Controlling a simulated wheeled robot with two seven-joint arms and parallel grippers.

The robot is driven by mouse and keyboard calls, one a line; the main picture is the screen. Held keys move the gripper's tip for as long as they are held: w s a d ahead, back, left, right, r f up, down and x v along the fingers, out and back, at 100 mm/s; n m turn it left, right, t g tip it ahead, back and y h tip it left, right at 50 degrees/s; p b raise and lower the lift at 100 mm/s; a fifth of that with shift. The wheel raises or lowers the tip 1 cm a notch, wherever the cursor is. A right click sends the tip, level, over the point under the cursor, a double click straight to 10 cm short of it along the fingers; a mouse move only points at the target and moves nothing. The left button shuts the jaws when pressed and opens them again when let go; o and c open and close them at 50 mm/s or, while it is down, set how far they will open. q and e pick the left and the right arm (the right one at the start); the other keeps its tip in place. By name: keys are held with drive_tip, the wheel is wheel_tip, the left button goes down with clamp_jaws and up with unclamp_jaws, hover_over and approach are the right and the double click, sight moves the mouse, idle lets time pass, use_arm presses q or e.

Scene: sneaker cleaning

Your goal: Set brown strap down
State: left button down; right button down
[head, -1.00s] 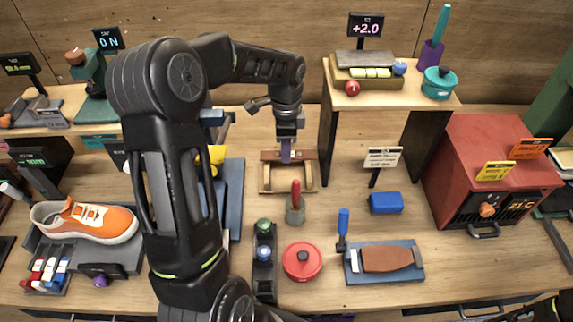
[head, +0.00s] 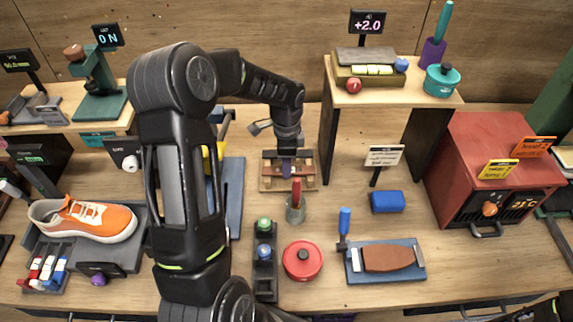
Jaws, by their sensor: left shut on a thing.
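My left gripper (head: 287,172) points down at the back middle of the bench. It is shut on the brown strap (head: 304,171), whose ends show on both sides of the fingers. The strap lies level across the light wooden frame (head: 265,186), low within its outline. I cannot tell from here whether it touches the frame. The gripper covers the strap's middle. My right gripper is not in view.
A grey cup with a red-handled tool (head: 295,212) stands just in front of the frame. A red round pot (head: 302,261), a blue block (head: 387,201) and an orange sneaker (head: 85,221) are around. Bench is clear right of the frame.

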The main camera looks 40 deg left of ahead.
use_arm(q)
drive_tip(key=shift+f, duration=0.15)
drive_tip(key=c, duration=1.1)
unclamp_jaws()
wheel_tip(320, 180, up, 12)
drive_tip(key=shift+r+p, duration=0.25)
drive_tip(key=shift+p, duration=0.2)
